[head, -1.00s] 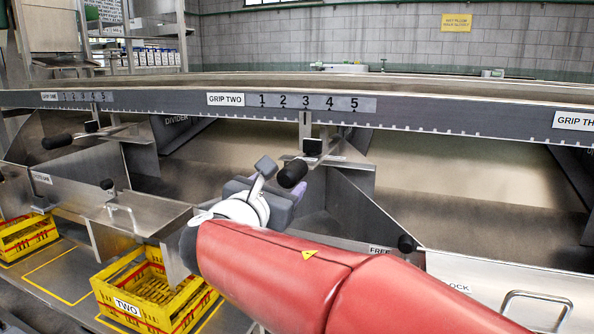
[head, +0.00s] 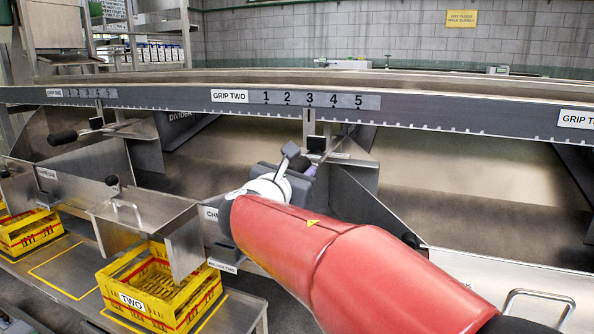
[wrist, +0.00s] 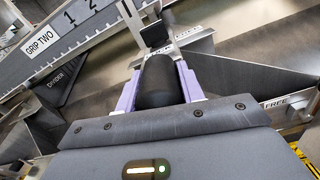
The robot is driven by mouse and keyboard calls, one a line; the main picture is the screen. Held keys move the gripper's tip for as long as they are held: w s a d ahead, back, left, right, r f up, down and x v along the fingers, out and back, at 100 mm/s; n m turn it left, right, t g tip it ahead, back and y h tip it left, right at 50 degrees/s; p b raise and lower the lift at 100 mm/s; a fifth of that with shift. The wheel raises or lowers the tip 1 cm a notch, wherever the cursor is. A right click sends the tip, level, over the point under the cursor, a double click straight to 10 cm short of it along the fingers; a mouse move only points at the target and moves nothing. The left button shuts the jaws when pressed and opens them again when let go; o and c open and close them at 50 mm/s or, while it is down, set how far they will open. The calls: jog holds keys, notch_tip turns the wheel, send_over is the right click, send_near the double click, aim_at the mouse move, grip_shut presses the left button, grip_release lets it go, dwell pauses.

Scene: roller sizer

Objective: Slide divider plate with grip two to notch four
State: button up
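The grip of divider two is a black cylinder (wrist: 160,82), seen end-on in the wrist view; in the head view my gripper hides most of it. Its metal bracket with a black block (head: 316,144) hangs from the rail labelled GRIP TWO (head: 229,96), below the number 3 (head: 309,99). The divider plate (head: 350,195) stands below and behind, partly hidden by my arm. My gripper (wrist: 160,88) has its lavender fingers on either side of the black grip. The fingers are very near it; whether they press on it I cannot tell.
The numbered, notched rail (head: 430,116) runs across the view above the grip. At the left are another divider's black grip (head: 62,137) and the yellow crate TWO (head: 128,299). A FREE label (wrist: 275,103) shows on metal at the right in the wrist view.

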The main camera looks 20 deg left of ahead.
grip_shut()
jog(key=d+b, duration=0.2)
jog(key=d, duration=0.4)
jog(key=shift+s, duration=0.2)
jog(key=o, duration=0.6)
grip_release()
jog(key=shift+o, duration=0.2)
jog(key=s, duration=0.7)
jog(key=shift+s+a+b, duration=0.3)
jog(key=shift+s+a, duration=0.05)
jog(key=shift+s, duration=0.05)
